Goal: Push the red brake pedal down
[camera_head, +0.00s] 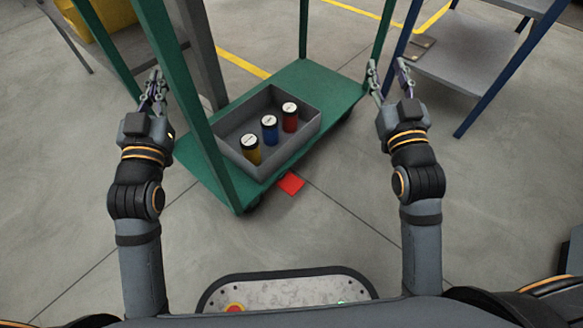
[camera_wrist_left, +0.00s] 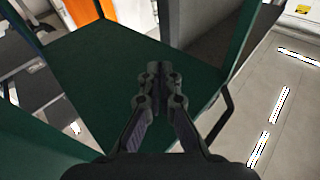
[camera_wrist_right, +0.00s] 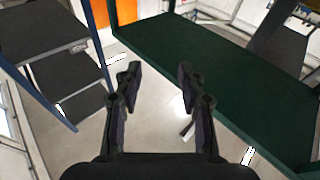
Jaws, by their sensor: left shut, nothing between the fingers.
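The red brake pedal (camera_head: 290,183) is a small flat red plate low at the near edge of the green cart (camera_head: 323,88), close to the floor. My left gripper (camera_head: 153,84) is left of the cart's tray, well apart from the pedal. In the left wrist view its fingers (camera_wrist_left: 158,75) are together with nothing between them. My right gripper (camera_head: 388,72) is beyond the cart's right end, also apart from the pedal. In the right wrist view its fingers (camera_wrist_right: 160,75) are spread and empty. The pedal does not show in either wrist view.
A grey tray (camera_head: 232,131) on the cart holds a yellow can (camera_head: 251,152), a blue can (camera_head: 270,131) and a red can (camera_head: 290,119). Green posts rise from the cart. A blue-framed shelf (camera_head: 468,62) stands at the right. The floor before the pedal is clear.

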